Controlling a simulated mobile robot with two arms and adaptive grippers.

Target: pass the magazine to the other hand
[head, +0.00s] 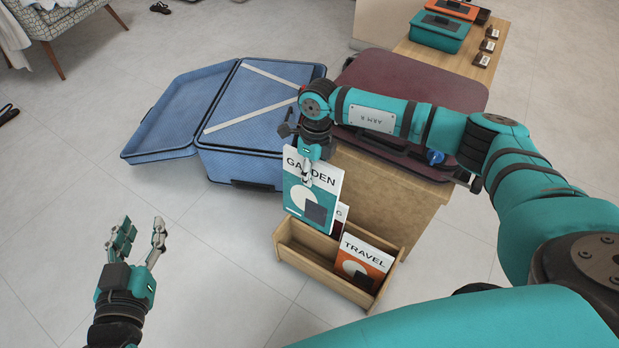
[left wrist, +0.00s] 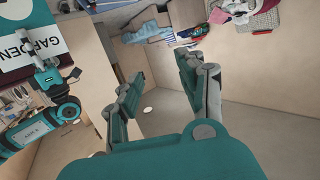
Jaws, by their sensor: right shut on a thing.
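The magazine (head: 301,206) with a teal and white cover reading "GARDEN" is upright above the left end of the wooden rack (head: 285,256). My right gripper (head: 308,178) is shut on its upper part. The magazine also shows at the upper left of the left wrist view (left wrist: 18,58), next to my right gripper. My left gripper (head: 140,232) is open and empty over the floor, to the left of the magazine and apart from it. Its two spread fingers show in the left wrist view (left wrist: 160,95). Whether the magazine's lower edge is clear of the rack is hard to tell.
An orange "TRAVEL" magazine (head: 363,265) and another mostly hidden magazine stand in the rack. An open blue suitcase (head: 240,125) lies behind. A maroon suitcase (head: 430,85) lies on a wooden bench (head: 385,195) at the right. Floor between my left gripper and the rack is clear.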

